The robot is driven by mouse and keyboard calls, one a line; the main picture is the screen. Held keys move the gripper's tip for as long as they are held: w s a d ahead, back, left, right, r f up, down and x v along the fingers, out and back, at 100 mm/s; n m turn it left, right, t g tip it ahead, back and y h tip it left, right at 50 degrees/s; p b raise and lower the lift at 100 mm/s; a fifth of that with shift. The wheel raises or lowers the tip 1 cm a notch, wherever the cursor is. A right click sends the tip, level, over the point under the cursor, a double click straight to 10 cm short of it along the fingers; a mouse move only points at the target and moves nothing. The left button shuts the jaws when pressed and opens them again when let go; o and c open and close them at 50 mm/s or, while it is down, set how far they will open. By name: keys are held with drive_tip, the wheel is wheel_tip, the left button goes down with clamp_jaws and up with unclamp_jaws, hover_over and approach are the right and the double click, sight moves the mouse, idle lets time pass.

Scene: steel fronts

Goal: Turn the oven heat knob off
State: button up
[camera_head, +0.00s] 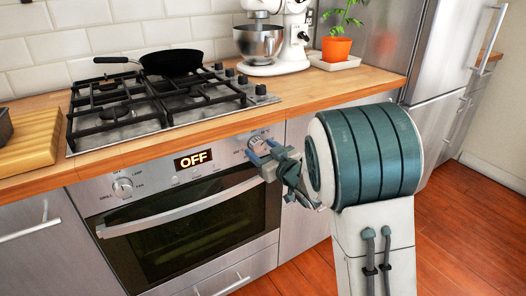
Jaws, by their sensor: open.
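The oven (190,232) is set under the counter, with a steel control panel above its glass door. Its display (193,159) reads "OFF". A round knob (122,186) with function labels around it sits at the left of the panel. A second round knob (258,139) sits at the right of the panel, partly hidden by my gripper. My gripper (258,152) is open, with its fingers at this right knob. I cannot tell whether the fingers touch it.
A gas hob (150,117) with a black pan (172,62) sits on the wooden counter. Several hob knobs (261,90) line its right side. A stand mixer (272,40), a plant in an orange pot (336,48) and a fridge (440,60) stand further right. A handle (180,208) crosses the oven door.

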drive_tip(key=c, duration=1)
drive_tip(key=shift+f+n+b, duration=0.1)
drive_tip(key=shift+n+b, duration=0.2)
drive_tip(key=shift+b, duration=0.2)
drive_tip(key=shift+f+n+b, duration=0.1)
drive_tip(key=shift+n+b, duration=0.5)
drive_tip(key=shift+b, duration=0.2)
drive_tip(key=n+b, duration=0.2)
drive_tip(key=shift+n+b, duration=0.3)
drive_tip(key=shift+b, duration=0.1)
drive_tip(key=n+b, duration=0.3)
drive_tip(key=shift+r+n+b, duration=0.2)
drive_tip(key=shift+n+b, duration=0.9)
drive_tip(key=shift+b, duration=0.05)
drive_tip(key=shift+r, duration=0.1)
